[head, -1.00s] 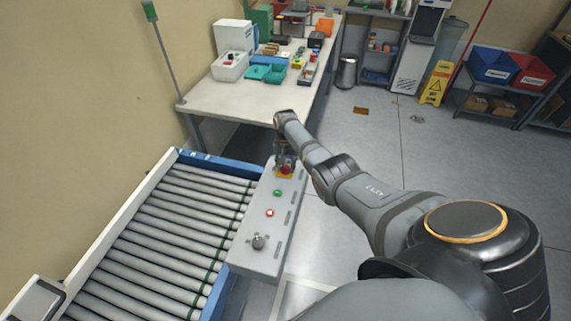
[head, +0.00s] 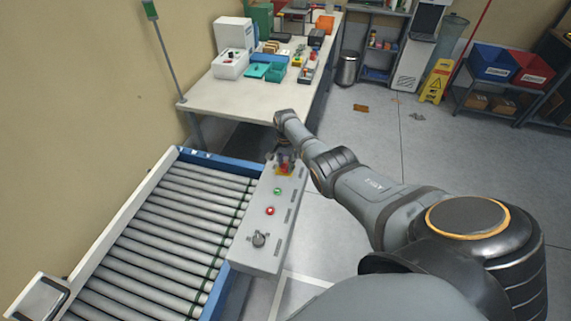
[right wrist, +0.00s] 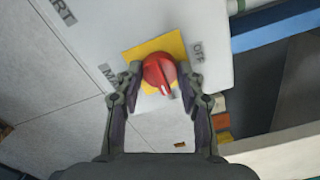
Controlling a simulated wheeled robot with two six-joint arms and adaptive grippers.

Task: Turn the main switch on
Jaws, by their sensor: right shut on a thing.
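The main switch is a red rotary knob (right wrist: 159,71) on a yellow square plate (right wrist: 150,50), at the far end of a grey control panel (head: 262,255). It also shows in the head view, partly covered, as the red knob (head: 284,167). In the right wrist view its white pointer mark faces down the picture, and the label OFF is at its right. My right gripper (right wrist: 162,82) has its two fingers on either side of the knob and is shut on it. In the head view the right gripper (head: 286,157) is over the panel's far end. My left gripper is not in view.
The panel also has a green button (head: 277,191), a red button (head: 270,211) and a grey selector knob (head: 259,240). A roller conveyor (head: 165,230) lies left of the panel. A worktable (head: 240,100) with bins stands behind. Floor to the right is open.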

